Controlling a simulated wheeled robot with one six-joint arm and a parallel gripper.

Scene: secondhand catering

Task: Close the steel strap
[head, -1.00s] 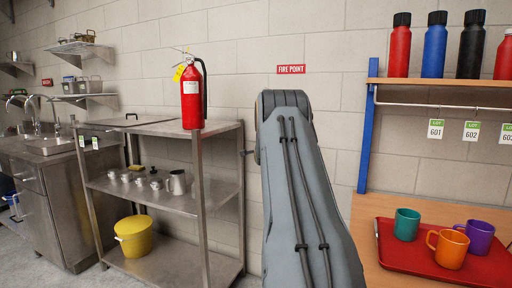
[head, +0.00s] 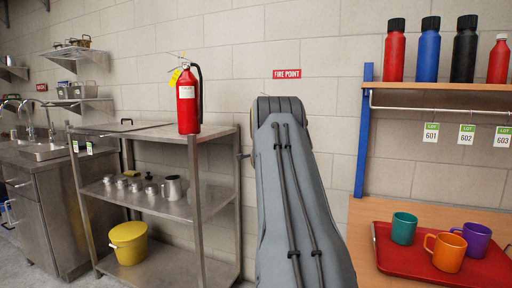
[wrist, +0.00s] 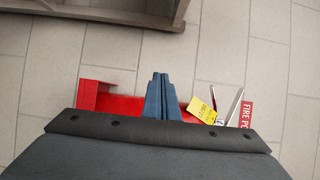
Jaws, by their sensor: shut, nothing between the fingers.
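In the wrist view a pale steel strap (wrist: 236,105) shows as thin V-shaped pieces standing apart, beside a yellow tag (wrist: 200,109). A red bracket (wrist: 88,95) lies against the tiled wall to the left of my fingers. Part of the strap and bracket is hidden behind my gripper's body. My gripper (wrist: 160,77) is shut and empty, its blue-grey fingers in front of the red bracket, left of the strap; contact cannot be told. In the head view my raised arm hides the bracket and strap.
A fire extinguisher (head: 188,103) stands on the steel shelf unit (head: 196,185) left of my arm. A fire point sign (head: 287,73) is on the wall above my arm. A bench at right bears a red tray (head: 388,262) with cups, below a shelf of bottles (head: 429,52).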

